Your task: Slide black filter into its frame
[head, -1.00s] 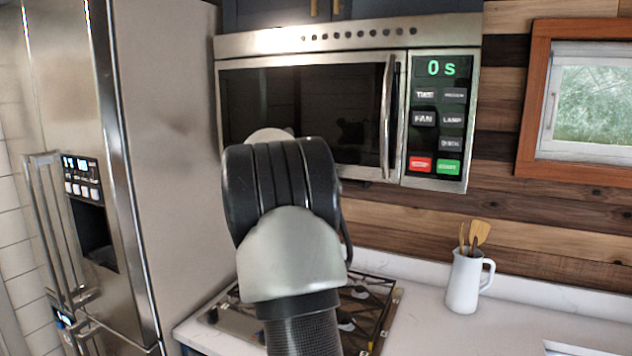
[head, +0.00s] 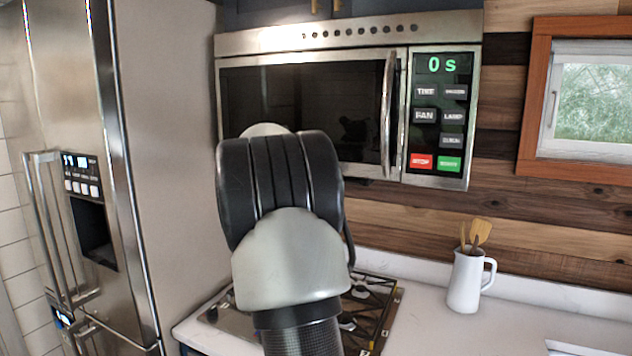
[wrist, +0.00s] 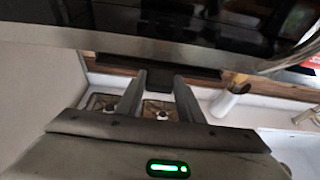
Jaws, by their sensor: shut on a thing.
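The black filter (wrist: 158,82) shows in the wrist view as a dark piece at the tips of my gripper (wrist: 159,84), just below the microwave's steel lower edge. My gripper is shut on it. How far it sits in its frame cannot be told; the frame on the microwave's underside is not clearly visible. The microwave (head: 312,42) hangs on the wall in the head view, its door shut and its display reading 0 s. In the head view my arm hides the gripper and the filter.
A stove top (head: 377,312) lies on the counter below the microwave. A white jug (head: 464,283) with wooden utensils stands to its right. A steel fridge (head: 65,60) stands on the left. The counter (head: 425,325) between stove and jug is clear.

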